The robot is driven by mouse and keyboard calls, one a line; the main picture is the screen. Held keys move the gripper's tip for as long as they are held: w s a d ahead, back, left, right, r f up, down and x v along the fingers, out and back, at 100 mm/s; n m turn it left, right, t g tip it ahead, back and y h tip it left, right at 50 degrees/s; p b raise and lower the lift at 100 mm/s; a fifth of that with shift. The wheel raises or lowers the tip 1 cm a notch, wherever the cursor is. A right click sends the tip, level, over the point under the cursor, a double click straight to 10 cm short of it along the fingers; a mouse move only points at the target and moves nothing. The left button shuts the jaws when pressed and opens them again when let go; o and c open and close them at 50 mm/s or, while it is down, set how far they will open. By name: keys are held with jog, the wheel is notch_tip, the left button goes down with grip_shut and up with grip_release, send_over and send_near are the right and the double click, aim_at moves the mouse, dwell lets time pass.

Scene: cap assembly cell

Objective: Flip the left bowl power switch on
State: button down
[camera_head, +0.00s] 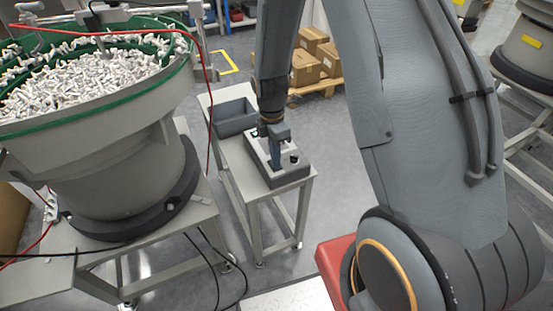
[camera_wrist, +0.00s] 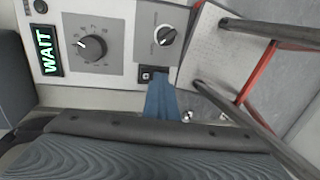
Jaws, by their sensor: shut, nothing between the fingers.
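In the wrist view a grey control panel (camera_wrist: 105,75) carries a small black switch (camera_wrist: 147,75) in a dark plate near its lower edge. My gripper (camera_wrist: 160,84) is shut and empty, with its blue fingertips right beside and partly over that dark plate. I cannot tell whether they touch it, or which way the switch is set. In the head view my gripper (camera_head: 277,165) points down at the control box (camera_head: 290,178) on a small table. The left bowl (camera_head: 130,100), green-rimmed and full of white parts, stands at the left.
The panel also bears a lit green WAIT display (camera_wrist: 47,50), a large round dial (camera_wrist: 90,47) and a smaller selector knob (camera_wrist: 165,35). A grey bin (camera_head: 235,116) sits behind the control box on the table. Cardboard boxes (camera_head: 306,65) stand on a pallet behind. Cables hang beside the left bowl.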

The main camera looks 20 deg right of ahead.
jog(key=shift+w+a+r, duration=0.1)
jog(key=shift+w, duration=0.35)
jog(key=shift+r+p, duration=0.5)
jog(key=shift+r, duration=0.05)
notch_tip(320, 180, up, 13)
jog(key=s, duration=0.1)
jog(key=shift+s+p, duration=0.3)
jog(key=shift+s, duration=0.05)
jog(key=shift+f, duration=0.1)
jog(key=s+d+r+m+t, duration=0.1)
jog(key=s+r+m, duration=0.1)
jog(key=s+m, duration=0.4)
jog(key=s+d+r+m+t, duration=0.1)
jog(key=s+r+m, duration=0.2)
jog(key=s+m, duration=0.4)
jog(key=shift+s+d+m, duration=0.3)
jog(key=shift+d+m, duration=0.05)
jog(key=shift+m, duration=2.95)
